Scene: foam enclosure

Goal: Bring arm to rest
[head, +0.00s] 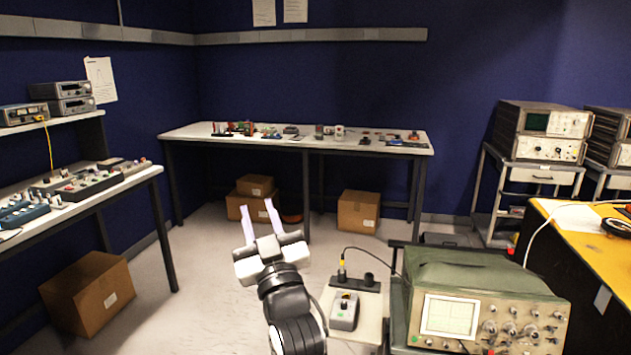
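My gripper (260,219) is at the lower middle of the head view, raised above the pale floor and pointing away from me. Its two pale fingers stand apart with nothing between them. My black and white arm runs down from it to the bottom edge. The gripper is apart from the tables and boxes around it.
A long white table (205,133) with small parts stands at the back. A green oscilloscope (480,295) and a small grey device (344,311) are close on the right. A workbench (80,215) is on the left. Cardboard boxes (88,293) lie on the floor; the middle floor is clear.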

